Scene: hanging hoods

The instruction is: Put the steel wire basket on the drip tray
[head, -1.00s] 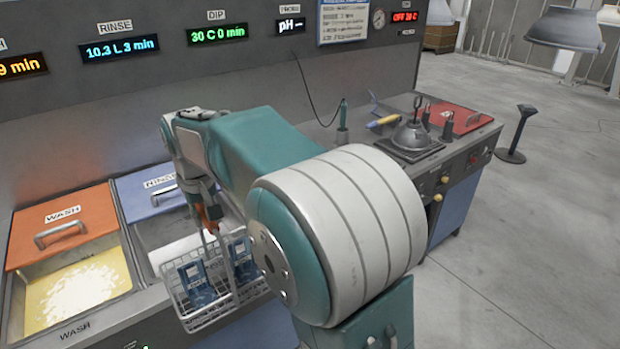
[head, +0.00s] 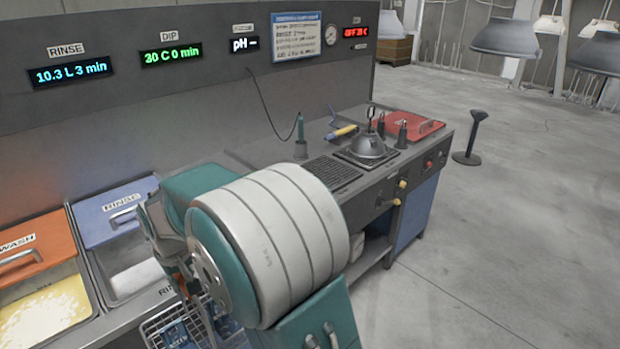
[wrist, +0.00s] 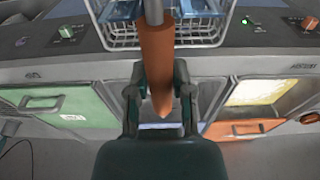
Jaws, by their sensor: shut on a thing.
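The steel wire basket (head: 165,332) holds blue pieces and shows at the bottom of the head view, partly hidden by my arm. In the wrist view the basket (wrist: 190,40) hangs past an orange grip (wrist: 158,60) on its upright rod. My gripper (wrist: 160,105) is shut on that orange grip. A dark slotted tray (head: 331,173), which looks like the drip tray, lies flat on the bench top, left of the domed hood. Its visible top is bare.
The wash tank (head: 45,300) and rinse tank (head: 135,278) are at the left with lids raised. A domed metal hood (head: 368,146) stands on a dark plate right of the slotted tray. A green-handled tool (head: 301,140) stands behind the tray. Open floor lies right of the bench.

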